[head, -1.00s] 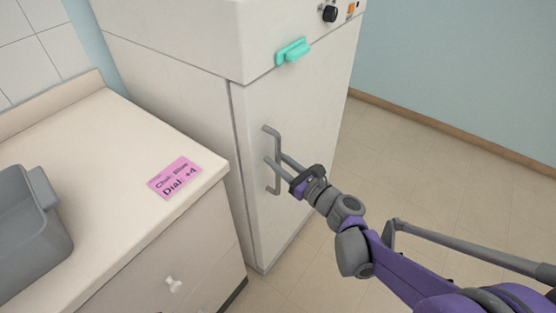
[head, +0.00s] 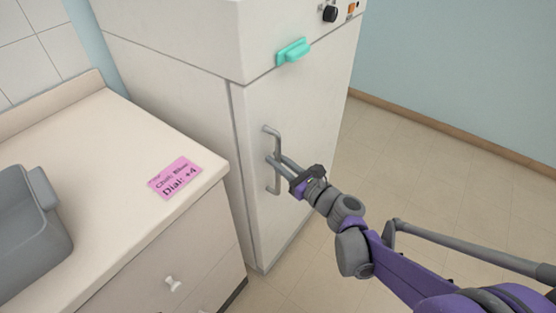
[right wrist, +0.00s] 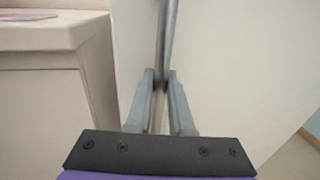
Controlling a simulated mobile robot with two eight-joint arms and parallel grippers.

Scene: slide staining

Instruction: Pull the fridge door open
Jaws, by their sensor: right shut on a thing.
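The white fridge (head: 300,120) stands behind the counter's right end, and its door (head: 262,215) looks closed. A grey vertical bar handle (head: 277,179) is fixed to the door near its left edge. My right gripper (head: 275,161) is at the middle of the handle, with its fingers shut on the bar. In the right wrist view the handle (right wrist: 168,40) runs up from between the two fingertips (right wrist: 160,80). My left gripper is not in view.
A counter (head: 110,140) with drawers stands at the left, holding a grey bin (head: 28,235) and a pink note (head: 175,178). The floor (head: 430,165) to the right is clear.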

